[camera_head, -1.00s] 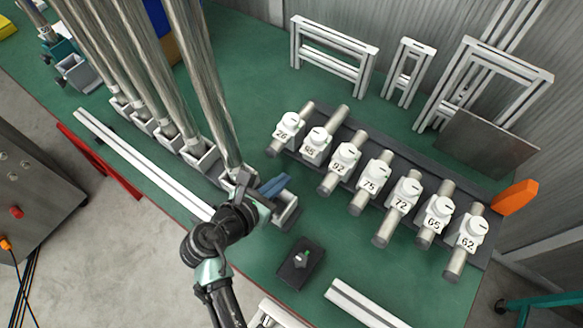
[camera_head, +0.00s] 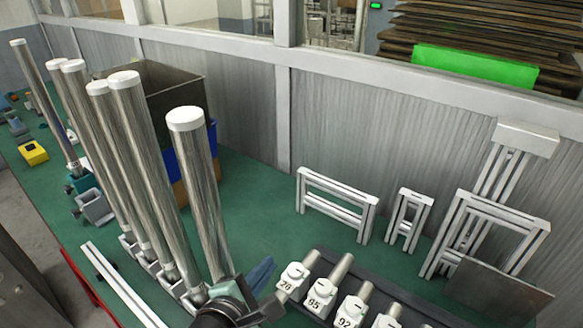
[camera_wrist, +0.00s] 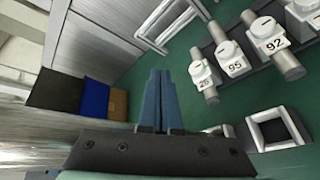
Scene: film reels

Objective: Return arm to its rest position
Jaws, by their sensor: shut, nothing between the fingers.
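My gripper (camera_head: 262,290) is at the bottom middle of the head view, just right of the foot of the nearest tall metal tube (camera_head: 196,190). Its blue fingers are together and hold nothing. In the wrist view the closed fingers (camera_wrist: 158,101) point up the picture over the green bench. Most of my arm is below the edge of the head view.
A dark rack (camera_head: 330,263) with numbered white-capped cylinders lies right of my gripper. Several tall tubes stand upright in holders to its left. White frames (camera_head: 337,203) and a grey plate (camera_head: 497,290) stand near the wall. Green bench (camera_head: 250,220) behind my gripper is clear.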

